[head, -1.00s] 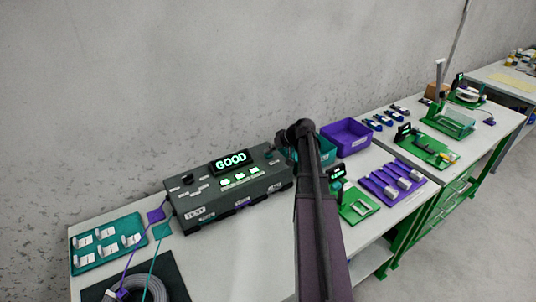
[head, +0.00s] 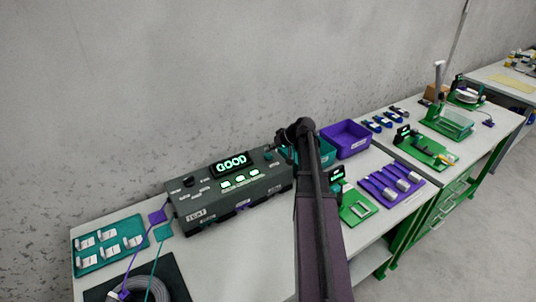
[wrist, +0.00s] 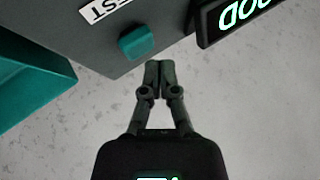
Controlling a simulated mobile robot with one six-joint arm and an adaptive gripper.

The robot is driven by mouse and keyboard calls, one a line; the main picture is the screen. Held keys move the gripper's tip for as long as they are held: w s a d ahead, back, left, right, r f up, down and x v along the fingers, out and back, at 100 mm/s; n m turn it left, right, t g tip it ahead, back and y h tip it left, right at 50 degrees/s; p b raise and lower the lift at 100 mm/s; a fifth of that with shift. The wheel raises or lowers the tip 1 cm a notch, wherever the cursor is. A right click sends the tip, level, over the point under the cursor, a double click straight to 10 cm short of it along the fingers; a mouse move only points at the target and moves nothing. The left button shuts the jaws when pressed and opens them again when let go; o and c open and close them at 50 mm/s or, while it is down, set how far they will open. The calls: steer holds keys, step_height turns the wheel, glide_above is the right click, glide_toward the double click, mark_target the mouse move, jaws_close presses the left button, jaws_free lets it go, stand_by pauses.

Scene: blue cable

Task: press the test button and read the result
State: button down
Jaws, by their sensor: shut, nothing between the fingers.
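The dark grey tester (head: 237,193) stands on the light bench. Its display (head: 231,164) is lit green and reads GOOD; part of it shows upside down in the wrist view (wrist: 240,15). The teal test button (wrist: 136,42) sits beside a TEST label (wrist: 104,10) in the wrist view. My gripper (wrist: 159,65) is shut and empty, its tips close to the button but apart from it in the picture. A grey cable coil (head: 154,290) lies at the front left, with purple and teal leads near the tester.
A teal tray of white clips (head: 108,245) lies left of the tester. A teal bin (wrist: 35,80) is close by my gripper. A purple bin (head: 346,139) and green fixtures stand to the right. A grey wall is behind.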

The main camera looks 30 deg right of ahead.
mark_target(269, 155)
steer(key=shift+r, duration=0.15)
step_height(269, 155, up, 5)
steer(key=p, duration=0.5)
stand_by(0.4)
steer(key=shift+a, duration=0.1)
stand_by(0.8)
